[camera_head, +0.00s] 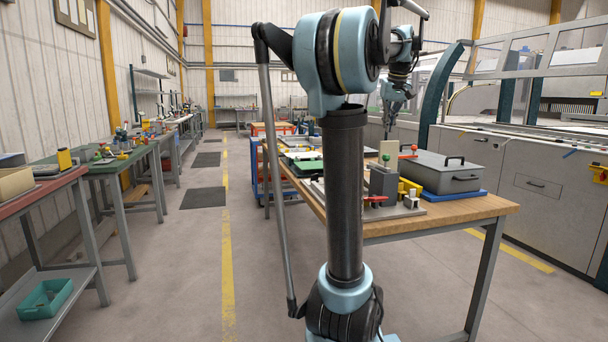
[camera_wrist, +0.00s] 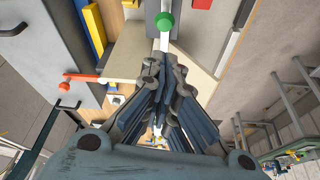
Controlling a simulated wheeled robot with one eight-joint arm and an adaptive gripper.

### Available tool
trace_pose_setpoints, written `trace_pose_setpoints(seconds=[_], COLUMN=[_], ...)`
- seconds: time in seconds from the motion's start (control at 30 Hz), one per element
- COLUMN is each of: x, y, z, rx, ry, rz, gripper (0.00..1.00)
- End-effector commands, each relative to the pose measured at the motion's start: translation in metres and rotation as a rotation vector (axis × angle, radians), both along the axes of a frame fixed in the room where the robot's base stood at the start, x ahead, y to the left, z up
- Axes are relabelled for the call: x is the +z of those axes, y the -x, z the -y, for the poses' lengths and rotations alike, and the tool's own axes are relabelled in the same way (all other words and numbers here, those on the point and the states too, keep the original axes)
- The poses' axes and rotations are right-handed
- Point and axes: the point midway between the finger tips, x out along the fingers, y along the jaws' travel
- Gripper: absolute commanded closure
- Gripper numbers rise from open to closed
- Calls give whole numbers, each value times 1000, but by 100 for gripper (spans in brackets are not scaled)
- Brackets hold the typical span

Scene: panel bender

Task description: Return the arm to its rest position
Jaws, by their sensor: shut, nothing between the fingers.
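My gripper (camera_head: 388,128) hangs pointing down above the wooden workbench (camera_head: 470,212), at the end of my raised arm. In the wrist view my gripper (camera_wrist: 162,62) is shut, its fingers drawn together with nothing between them. A green knob (camera_wrist: 164,21) on a pale rod shows just beyond the fingertips; the gap between them is hard to judge. My arm's upright link covers part of the bench in the head view.
On the bench stand a grey lidded case (camera_head: 447,173) on a blue base, a grey block fixture (camera_head: 382,184) and a red knob (camera_head: 414,148). A large grey machine (camera_head: 535,165) stands at the right. Side tables (camera_head: 105,165) line the left. The marked aisle between is clear.

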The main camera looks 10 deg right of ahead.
Motion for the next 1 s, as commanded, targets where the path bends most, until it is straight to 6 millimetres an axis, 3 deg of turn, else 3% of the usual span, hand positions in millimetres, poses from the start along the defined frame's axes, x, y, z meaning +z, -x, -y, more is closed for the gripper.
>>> trace_pose_setpoints(seconds=[0.17,0.37,0.7,1.0], x=[-21,-73,-181,-291], y=[10,39,114,194], z=[-34,-105,-204,-263], rx=[15,41,77,108], ry=[-5,-16,-23,-17], rz=[-13,-40,-88,-126], gripper=[100,100,100,100])
